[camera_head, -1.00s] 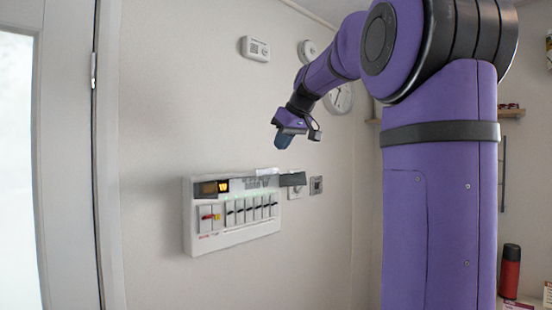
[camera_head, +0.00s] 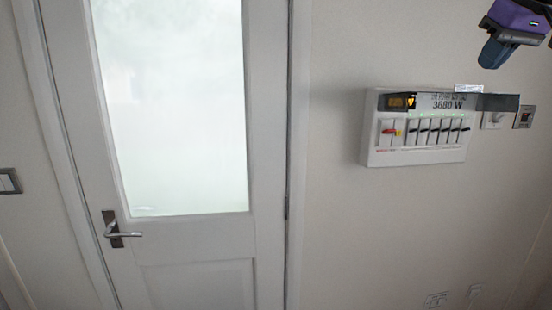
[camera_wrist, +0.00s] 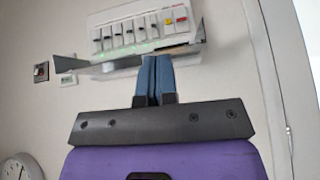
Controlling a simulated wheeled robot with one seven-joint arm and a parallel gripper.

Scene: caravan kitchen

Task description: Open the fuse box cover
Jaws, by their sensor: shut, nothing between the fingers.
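The white fuse box (camera_head: 415,155) hangs on the wall right of the door, with a row of switches, a red switch and a lit display along its top. Its cover (camera_head: 497,102) appears as a smoky, dark-ended strip along the top edge. In the wrist view the box (camera_wrist: 112,17) is upside down, and the cover (camera_wrist: 70,64) seems to stick out from its top edge; the switches look uncovered. My gripper (camera_head: 492,54) is above and to the right of the box. Its blue fingers (camera_wrist: 153,75) are together and empty, apart from the box and cover.
A glazed white door (camera_head: 190,240) with a lever handle (camera_head: 122,232) is left of the box. Wall switches (camera_head: 524,117) sit right of the box, and sockets (camera_head: 437,299) low down. A round clock (camera_wrist: 20,168) shows in the wrist view.

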